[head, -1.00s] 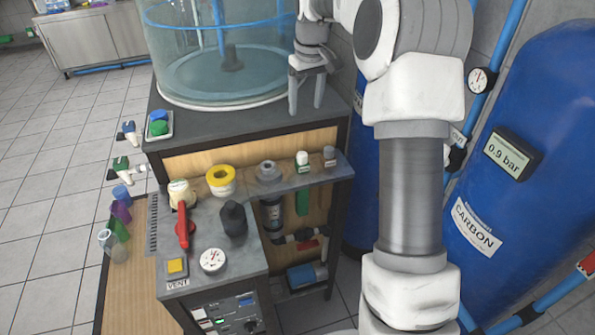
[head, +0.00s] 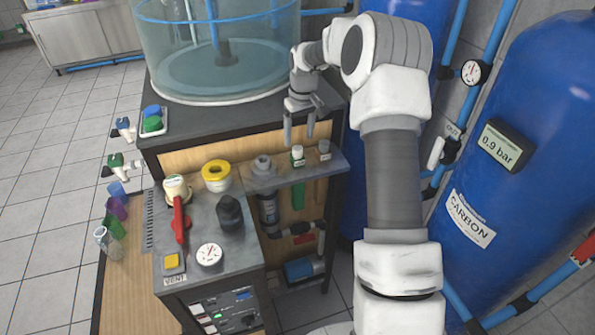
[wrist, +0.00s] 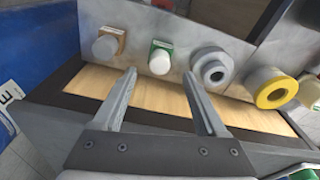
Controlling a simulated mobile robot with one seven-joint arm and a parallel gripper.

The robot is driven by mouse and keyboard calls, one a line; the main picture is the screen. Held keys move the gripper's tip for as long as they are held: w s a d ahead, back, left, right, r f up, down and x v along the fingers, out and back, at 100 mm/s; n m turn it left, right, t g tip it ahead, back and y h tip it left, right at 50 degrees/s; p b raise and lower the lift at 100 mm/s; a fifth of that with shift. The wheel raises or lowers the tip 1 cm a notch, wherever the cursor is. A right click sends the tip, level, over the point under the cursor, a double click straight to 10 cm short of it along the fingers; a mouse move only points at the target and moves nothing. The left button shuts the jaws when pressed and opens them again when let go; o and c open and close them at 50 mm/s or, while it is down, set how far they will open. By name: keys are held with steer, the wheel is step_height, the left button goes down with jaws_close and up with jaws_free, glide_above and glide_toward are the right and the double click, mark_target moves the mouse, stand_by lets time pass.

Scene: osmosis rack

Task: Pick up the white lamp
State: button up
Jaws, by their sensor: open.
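A small white-domed piece with a green base, which looks like the white lamp (head: 297,151), stands on the grey shelf. In the wrist view the white lamp (wrist: 160,61) shows just beyond the space between the fingertips. A greyer dome on a brown base (head: 324,147) stands to its right in the head view, and to its left in the wrist view (wrist: 106,46). My gripper (head: 299,135) is open and empty, pointing down just above and behind the lamp in the head view. In the wrist view its two fingers (wrist: 160,76) are spread, with nothing between them.
A large clear tank (head: 215,75) rises behind. A blue carbon tank (head: 530,140) is at right.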

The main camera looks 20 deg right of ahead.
mark_target(298, 148)
steer(key=f, duration=0.5)
steer(key=shift+w, duration=0.35)
steer(key=c, duration=1.1)
